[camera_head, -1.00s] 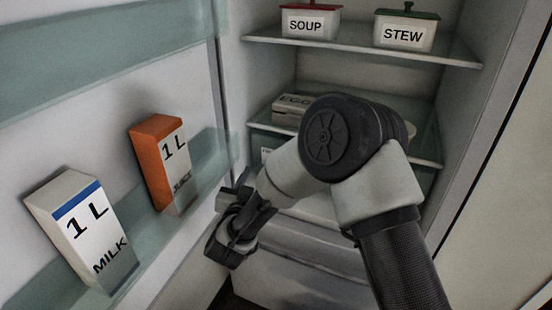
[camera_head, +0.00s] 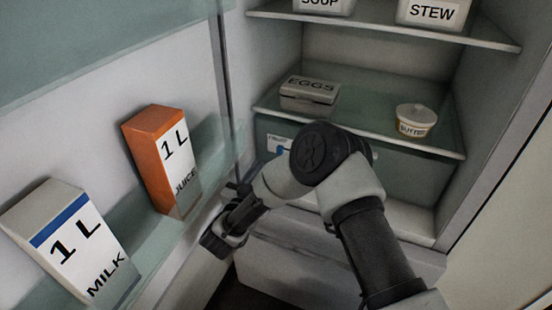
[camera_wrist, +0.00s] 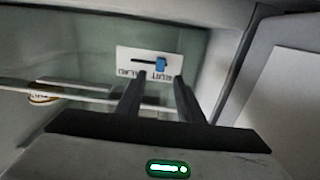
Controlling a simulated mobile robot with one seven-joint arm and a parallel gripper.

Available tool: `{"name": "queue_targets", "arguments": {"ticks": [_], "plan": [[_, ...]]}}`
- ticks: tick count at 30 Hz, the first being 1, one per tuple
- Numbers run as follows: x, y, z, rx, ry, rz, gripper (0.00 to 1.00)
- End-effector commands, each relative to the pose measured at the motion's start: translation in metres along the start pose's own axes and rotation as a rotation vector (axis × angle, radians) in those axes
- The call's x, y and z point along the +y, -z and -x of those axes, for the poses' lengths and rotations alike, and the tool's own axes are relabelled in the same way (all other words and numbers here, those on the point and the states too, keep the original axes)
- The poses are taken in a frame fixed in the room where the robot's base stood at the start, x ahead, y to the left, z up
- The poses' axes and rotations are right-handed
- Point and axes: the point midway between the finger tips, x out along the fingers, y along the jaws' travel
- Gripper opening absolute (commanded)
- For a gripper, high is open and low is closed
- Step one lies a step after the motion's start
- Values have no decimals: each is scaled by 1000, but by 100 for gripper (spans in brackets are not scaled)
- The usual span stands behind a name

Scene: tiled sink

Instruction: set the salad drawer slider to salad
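The salad drawer (camera_head: 405,178) is a greenish transparent front under the lower shelf. Its slider panel (camera_head: 270,139) is a white label, partly hidden by my arm; the visible word looks like FRUIT. In the wrist view the panel (camera_wrist: 129,55) appears upside down, with a dark slot and a blue slider knob (camera_wrist: 161,63). The knob sits at the slot's right end in that view, the FRUIT side; SALAD is at the left. My gripper (camera_wrist: 157,80) is open and empty, its two fingers spread and pointing toward the panel below the knob. Contact is not visible.
An eggs box (camera_head: 309,93) and a butter pot (camera_head: 415,120) stand on the glass shelf above the drawer. A juice carton (camera_head: 160,160) and a milk carton (camera_head: 75,245) stand in the door rack at left. A stew container (camera_head: 432,12) is on the upper shelf.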

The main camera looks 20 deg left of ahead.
Motion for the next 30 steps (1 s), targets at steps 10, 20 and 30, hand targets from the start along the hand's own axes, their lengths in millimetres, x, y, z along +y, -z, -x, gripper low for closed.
{"name": "queue_targets", "arguments": {"ticks": [10, 20, 30], "plan": [[0, -1, -64, 0, -2, -2, 34], [0, 0, -79, -2, 1, -1, 34], [0, 0, -79, -1, 1, -1, 2]]}}
